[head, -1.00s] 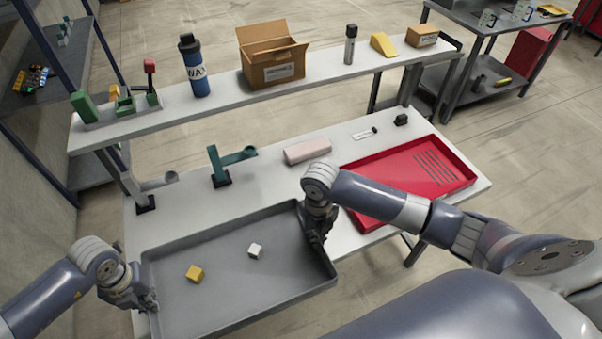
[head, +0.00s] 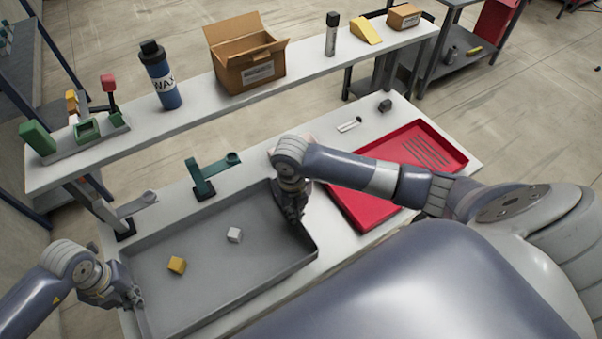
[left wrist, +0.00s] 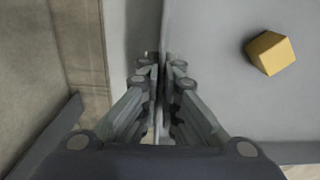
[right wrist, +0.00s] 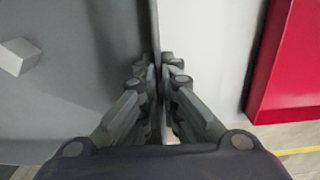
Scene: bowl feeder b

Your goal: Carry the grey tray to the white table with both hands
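The grey tray (head: 200,286) is a shallow rectangle with low walls, over the near left part of the white table (head: 345,225). I cannot tell whether it touches the tabletop. A yellow cube (head: 177,265) and a white cube (head: 235,235) lie in it. My left gripper (head: 132,297) is shut on the tray's left wall; the left wrist view shows the wall between its fingers (left wrist: 160,68). My right gripper (head: 298,215) is shut on the right wall, also seen between its fingers in the right wrist view (right wrist: 160,68).
A red tray (head: 372,212) lies on the table to the right. A green stand (head: 205,180) and a grey stand (head: 124,228) stand close behind the grey tray. A raised shelf (head: 205,105) behind carries a wax bottle (head: 162,80), an open carton (head: 245,65) and other items.

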